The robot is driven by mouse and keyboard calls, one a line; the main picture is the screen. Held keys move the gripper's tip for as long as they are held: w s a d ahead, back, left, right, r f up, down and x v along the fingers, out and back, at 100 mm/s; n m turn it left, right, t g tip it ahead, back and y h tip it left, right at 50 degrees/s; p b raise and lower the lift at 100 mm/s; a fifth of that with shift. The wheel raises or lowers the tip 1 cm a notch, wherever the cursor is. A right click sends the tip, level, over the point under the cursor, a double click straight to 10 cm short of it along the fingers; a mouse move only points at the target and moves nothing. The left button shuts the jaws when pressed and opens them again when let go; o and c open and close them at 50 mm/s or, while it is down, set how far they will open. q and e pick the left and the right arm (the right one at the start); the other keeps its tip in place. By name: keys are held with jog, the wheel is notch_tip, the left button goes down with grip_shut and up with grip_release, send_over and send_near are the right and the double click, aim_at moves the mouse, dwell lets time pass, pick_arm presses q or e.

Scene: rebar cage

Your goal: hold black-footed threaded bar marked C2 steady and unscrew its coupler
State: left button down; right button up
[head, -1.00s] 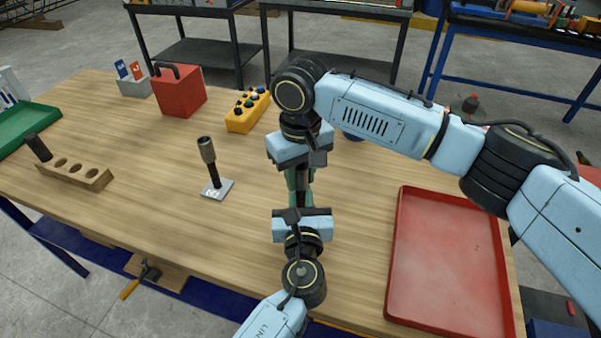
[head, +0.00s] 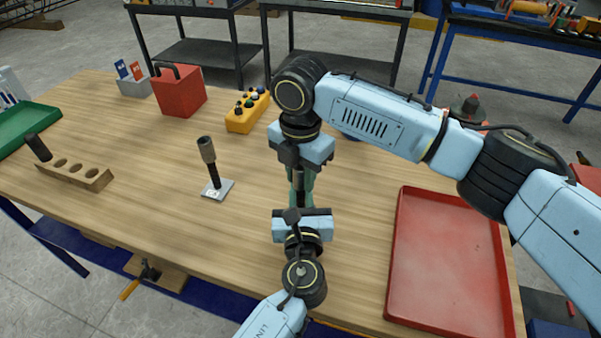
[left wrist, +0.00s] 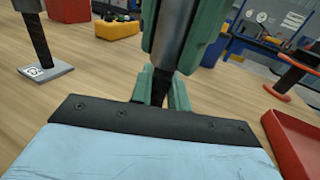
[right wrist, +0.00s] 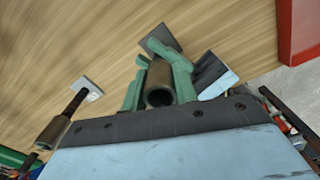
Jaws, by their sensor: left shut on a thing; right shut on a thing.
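The held threaded bar (left wrist: 160,88) is dark and stands upright. My left gripper (left wrist: 163,84) is shut on it below the coupler. The metallic coupler (right wrist: 160,88) is a hollow cylinder at the bar's top, and my right gripper (right wrist: 158,76) is shut on it; it also shows in the left wrist view (left wrist: 171,35). A dark grey foot plate (right wrist: 161,40) shows beyond the fingers in the right wrist view. Its mark cannot be read. In the head view my right gripper (head: 301,170) is directly above my left gripper (head: 300,206), and together they mostly hide the bar.
Another bar (head: 211,170) with a coupler stands on a pale labelled foot to the left. A wooden holed block (head: 90,179), red box (head: 180,93) and yellow button box (head: 246,113) lie farther left and back. A red tray (head: 447,265) is at right.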

jog(key=n, duration=0.9)
jog(key=shift+n, duration=0.3)
jog(key=n, duration=0.3)
jog(key=shift+n, duration=0.4)
jog(key=n, duration=0.4)
jog(key=o, duration=1.1)
